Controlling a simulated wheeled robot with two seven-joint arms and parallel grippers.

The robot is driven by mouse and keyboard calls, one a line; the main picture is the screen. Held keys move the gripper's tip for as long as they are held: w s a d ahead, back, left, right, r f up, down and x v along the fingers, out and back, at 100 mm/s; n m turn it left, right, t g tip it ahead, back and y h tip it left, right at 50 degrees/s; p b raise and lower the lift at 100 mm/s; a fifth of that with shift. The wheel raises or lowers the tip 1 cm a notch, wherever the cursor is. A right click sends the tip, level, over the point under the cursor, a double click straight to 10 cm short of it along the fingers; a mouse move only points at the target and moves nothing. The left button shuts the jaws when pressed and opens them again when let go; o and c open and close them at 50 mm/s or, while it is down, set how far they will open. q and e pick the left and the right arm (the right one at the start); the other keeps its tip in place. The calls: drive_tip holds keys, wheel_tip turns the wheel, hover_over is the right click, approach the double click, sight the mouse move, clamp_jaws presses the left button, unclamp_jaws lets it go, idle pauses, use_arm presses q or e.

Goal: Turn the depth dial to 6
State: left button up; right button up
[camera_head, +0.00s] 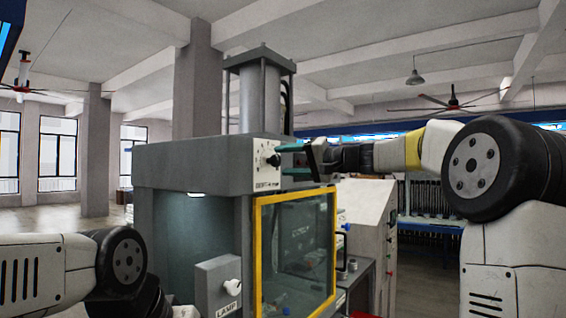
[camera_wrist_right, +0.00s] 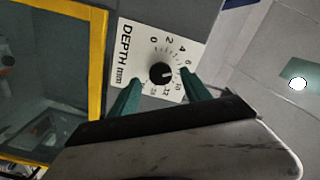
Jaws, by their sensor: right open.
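The depth dial is a small black knob on a white plate marked DEPTH mm, on the upper front of the grey machine. The dial shows in the right wrist view (camera_wrist_right: 160,73) and, small, in the head view (camera_head: 273,160). The numbers 0, 2, 4 and 6 read along its scale; the knob's pointer is too small to read surely. My right gripper (camera_head: 284,160), with teal fingers, is open in front of the plate. In the wrist view its fingertips (camera_wrist_right: 161,78) stand on either side of the knob, with gaps showing. My left gripper is out of view.
Below the dial is a yellow-framed clear door (camera_head: 297,250). A grey box marked LAMP (camera_head: 218,285) with a white knob juts out at the lower left of it. A sloped grey cabinet (camera_head: 365,215) stands to the right.

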drive_tip(key=v, duration=0.6)
drive_tip(key=shift+s, duration=0.1)
